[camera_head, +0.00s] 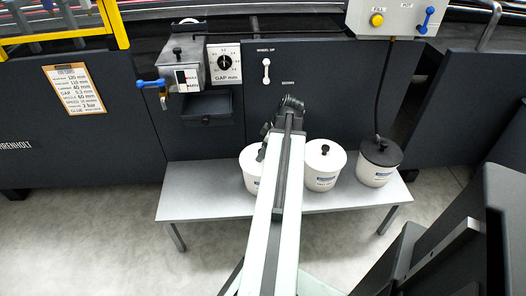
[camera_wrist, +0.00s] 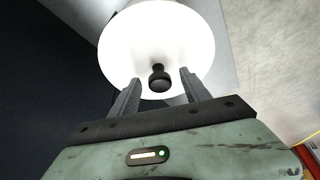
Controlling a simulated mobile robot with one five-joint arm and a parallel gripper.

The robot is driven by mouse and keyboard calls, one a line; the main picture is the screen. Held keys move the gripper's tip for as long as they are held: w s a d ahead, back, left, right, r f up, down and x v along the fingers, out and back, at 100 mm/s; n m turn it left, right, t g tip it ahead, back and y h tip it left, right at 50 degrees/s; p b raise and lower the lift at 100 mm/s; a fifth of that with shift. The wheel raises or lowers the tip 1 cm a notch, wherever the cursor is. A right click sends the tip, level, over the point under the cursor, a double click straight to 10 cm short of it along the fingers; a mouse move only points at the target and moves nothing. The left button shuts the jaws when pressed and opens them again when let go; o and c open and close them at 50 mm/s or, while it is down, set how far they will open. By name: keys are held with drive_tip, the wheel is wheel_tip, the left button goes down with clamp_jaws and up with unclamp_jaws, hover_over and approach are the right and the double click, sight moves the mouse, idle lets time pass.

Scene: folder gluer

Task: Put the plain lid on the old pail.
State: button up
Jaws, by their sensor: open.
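In the wrist view a round white lid (camera_wrist: 150,35) with a black knob (camera_wrist: 159,78) fills the top. My gripper (camera_wrist: 158,75) is open, with one finger on each side of the knob and gaps between; I cannot tell the exact depth. In the head view my gripper (camera_head: 262,153) is at the left white pail (camera_head: 249,181), which my arm partly hides. The middle white pail (camera_head: 321,183) has a white lid (camera_head: 325,160) with a black knob. The right white pail (camera_head: 374,177) has a black lid (camera_head: 381,155). I cannot tell which pail is the old one.
The pails stand on a grey bench (camera_head: 190,196) against the dark machine. Its left end is bare. A gluing unit (camera_head: 183,72) and gap dial (camera_head: 224,63) are above it. A dark structure fills the lower right.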

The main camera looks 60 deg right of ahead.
drive_tip(key=p+v, duration=0.6)
drive_tip(key=v, duration=0.1)
drive_tip(key=shift+s+r+p, duration=0.2)
drive_tip(key=shift+r+p, duration=0.1)
drive_tip(key=shift+p, duration=0.1)
